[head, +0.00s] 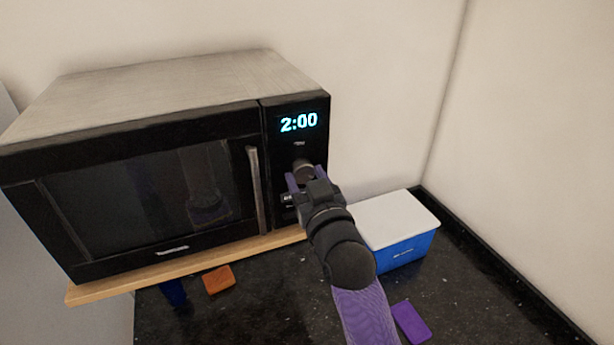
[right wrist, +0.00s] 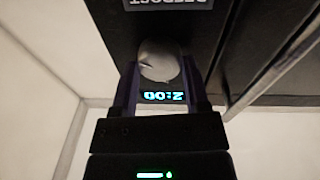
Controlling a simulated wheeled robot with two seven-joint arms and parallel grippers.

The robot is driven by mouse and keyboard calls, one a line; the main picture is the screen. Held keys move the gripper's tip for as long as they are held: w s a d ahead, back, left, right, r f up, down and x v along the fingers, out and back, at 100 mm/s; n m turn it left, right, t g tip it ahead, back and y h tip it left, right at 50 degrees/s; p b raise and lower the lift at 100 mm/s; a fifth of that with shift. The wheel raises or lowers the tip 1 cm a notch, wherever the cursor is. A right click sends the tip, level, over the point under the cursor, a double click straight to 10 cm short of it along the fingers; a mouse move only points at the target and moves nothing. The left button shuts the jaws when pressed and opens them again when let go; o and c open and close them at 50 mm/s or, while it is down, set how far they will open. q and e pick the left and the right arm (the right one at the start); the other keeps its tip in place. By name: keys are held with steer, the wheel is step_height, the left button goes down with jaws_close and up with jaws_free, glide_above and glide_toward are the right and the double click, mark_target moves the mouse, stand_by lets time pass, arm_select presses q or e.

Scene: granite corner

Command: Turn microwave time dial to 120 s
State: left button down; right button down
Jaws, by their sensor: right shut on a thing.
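The microwave (head: 150,130) stands on a wooden board with its door shut. Its display (head: 299,122) reads 2:00; the same display shows upside down in the right wrist view (right wrist: 163,96). The round time dial (head: 303,168) sits below the display on the control panel. My right gripper (head: 304,180) is at the dial, its fingers shut on it. In the right wrist view the dial (right wrist: 160,62) lies between the two fingertips (right wrist: 158,85). The gripper hides part of the lower panel in the head view. My left gripper is not in view.
A blue box with a white lid (head: 398,222) stands right of the microwave, close to my right arm. An orange block (head: 218,280), a dark blue item (head: 174,291) and a purple block (head: 411,322) lie on the black counter (head: 265,310). Walls close off the back and right.

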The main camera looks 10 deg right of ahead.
steer(key=shift+f, duration=0.1)
stand_by(0.3)
steer(key=shift+c, duration=0.4)
jaws_free()
steer(key=s+d+b, duration=0.1)
steer(key=s+b, duration=0.1)
steer(key=s, duration=0.7)
steer(key=shift+s+d+f+b, duration=0.15)
steer(key=shift+s+f+b, duration=0.2)
steer(key=shift+f, duration=0.1)
